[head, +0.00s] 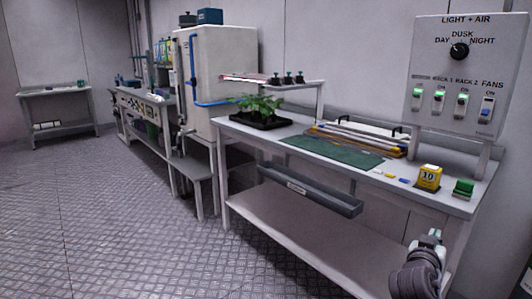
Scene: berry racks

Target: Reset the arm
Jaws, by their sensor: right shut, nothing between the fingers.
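My right gripper (434,238) shows at the lower right, in front of the right end of the workbench (232,130). It is shut and empty, pointing up, and appears apart from the bench top. My left gripper is out of view. On the bench stand a black tray with green seedlings (262,108), a green mat (330,152), a yellow box marked 10 (428,177) and a small green block (463,188).
A control panel (465,70) with a knob and several switches is above the bench's right end. A grey trough (305,192) hangs at the bench front. A white cabinet (215,75) stands further left. The patterned floor (110,220) at left is clear.

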